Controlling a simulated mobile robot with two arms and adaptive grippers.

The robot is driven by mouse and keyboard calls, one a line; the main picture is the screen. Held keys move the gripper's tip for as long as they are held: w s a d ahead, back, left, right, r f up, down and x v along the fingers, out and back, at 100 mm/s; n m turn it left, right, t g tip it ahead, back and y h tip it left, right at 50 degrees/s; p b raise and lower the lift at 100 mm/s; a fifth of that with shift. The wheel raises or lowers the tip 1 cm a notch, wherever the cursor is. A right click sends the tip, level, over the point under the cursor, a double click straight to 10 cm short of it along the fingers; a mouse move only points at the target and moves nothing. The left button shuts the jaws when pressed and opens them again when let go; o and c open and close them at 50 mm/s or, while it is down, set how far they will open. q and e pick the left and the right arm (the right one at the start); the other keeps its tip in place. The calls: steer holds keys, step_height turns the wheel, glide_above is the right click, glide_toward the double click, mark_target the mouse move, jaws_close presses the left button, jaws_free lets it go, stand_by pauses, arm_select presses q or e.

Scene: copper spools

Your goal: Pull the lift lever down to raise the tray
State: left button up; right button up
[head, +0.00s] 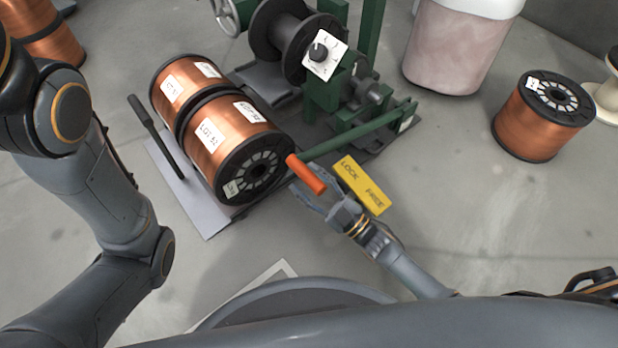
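The lift lever is a green bar (362,132) running down-left from the green machine to an orange grip (306,174). My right gripper (313,188) is at this grip, coming from the lower right. Its fingers look spread, one on each side of the orange grip; the grip covers part of them, so contact is not clear. The grey tray (204,219) lies low at the left of the machine and bears two copper spools (181,84) (218,135) with white labels. My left gripper is out of view; only its arm shows at the left.
A yellow plate (362,186) marked LOCK and FREE lies beside my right gripper. A black bar (157,137) stands along the tray's left. A copper spool (541,117) and a pinkish bin (456,47) stand at the right.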

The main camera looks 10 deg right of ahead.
steer(key=shift+r, duration=0.1)
steer(key=v, duration=1.2)
